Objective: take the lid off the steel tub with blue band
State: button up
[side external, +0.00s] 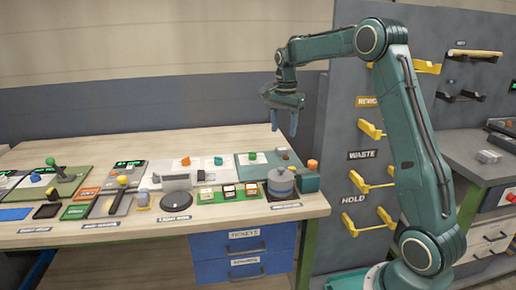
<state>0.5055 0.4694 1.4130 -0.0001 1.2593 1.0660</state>
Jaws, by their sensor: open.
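The steel tub with a blue band (281,187) stands near the right front of the wooden bench. A clear gap separates the fingertips from the knob.
A teal box with an orange top (308,182) stands right beside the tub. Small framed cards (228,191) and a dark round-topped piece (176,184) are to the left. A grey panel with yellow brackets (348,130) rises beyond the bench's right edge.

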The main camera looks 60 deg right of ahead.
send_over(281, 168)
jog(key=shift+s+f, duration=0.15)
jog(key=shift+f, duration=4.15)
jog(key=shift+f, duration=0.1)
jog(key=shift+f, duration=2.5)
jog(key=shift+c, duration=0.2)
grip_shut()
